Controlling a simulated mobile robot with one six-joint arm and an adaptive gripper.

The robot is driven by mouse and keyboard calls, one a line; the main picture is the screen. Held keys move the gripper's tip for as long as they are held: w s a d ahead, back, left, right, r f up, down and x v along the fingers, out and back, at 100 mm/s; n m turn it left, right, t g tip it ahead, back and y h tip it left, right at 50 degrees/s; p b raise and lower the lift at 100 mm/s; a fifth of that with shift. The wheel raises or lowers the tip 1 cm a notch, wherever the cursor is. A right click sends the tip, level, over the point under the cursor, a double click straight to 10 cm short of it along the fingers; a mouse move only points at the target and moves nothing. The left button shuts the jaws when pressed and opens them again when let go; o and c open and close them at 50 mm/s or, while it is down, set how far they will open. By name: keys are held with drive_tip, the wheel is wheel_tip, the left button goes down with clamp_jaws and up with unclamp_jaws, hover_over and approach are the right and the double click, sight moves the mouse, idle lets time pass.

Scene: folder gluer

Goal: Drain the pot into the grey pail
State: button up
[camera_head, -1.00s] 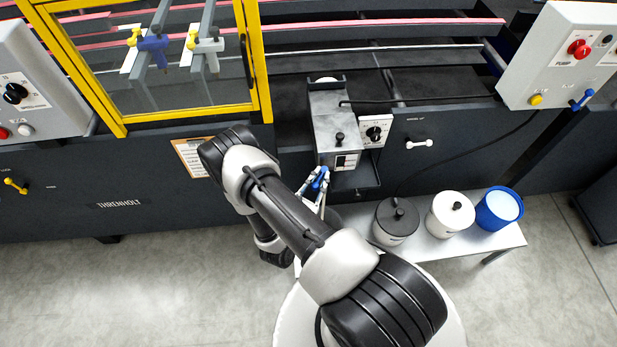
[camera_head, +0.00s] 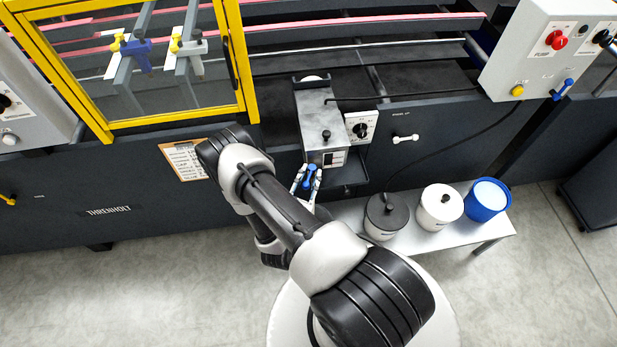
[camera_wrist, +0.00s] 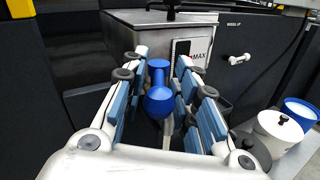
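The metal glue pot (camera_head: 317,118) is mounted on the machine front, with a black knob on its lid and a dark sight strip on its face. It also shows in the wrist view (camera_wrist: 150,32). A blue handle (camera_wrist: 159,101) stands at its lower front; it shows in the head view (camera_head: 309,178). My gripper (camera_head: 306,182) is open, its fingers on either side of the handle with gaps showing in the wrist view (camera_wrist: 168,95).
A bench (camera_head: 480,229) to the right holds a dark-lidded container (camera_head: 386,222), a white-lidded one (camera_head: 439,213) and a blue pail (camera_head: 489,203) with pale contents. A dial box (camera_head: 361,128) sits beside the pot. A clipboard (camera_head: 184,160) hangs to the left.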

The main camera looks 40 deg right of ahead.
drive_tip(key=shift+a, duration=0.1)
drive_tip(key=v, duration=1.1)
drive_tip(key=shift+s+a, duration=0.25)
drive_tip(key=shift+a, duration=0.1)
drive_tip(key=shift+f, duration=0.1)
drive_tip(key=shift+c, duration=0.5)
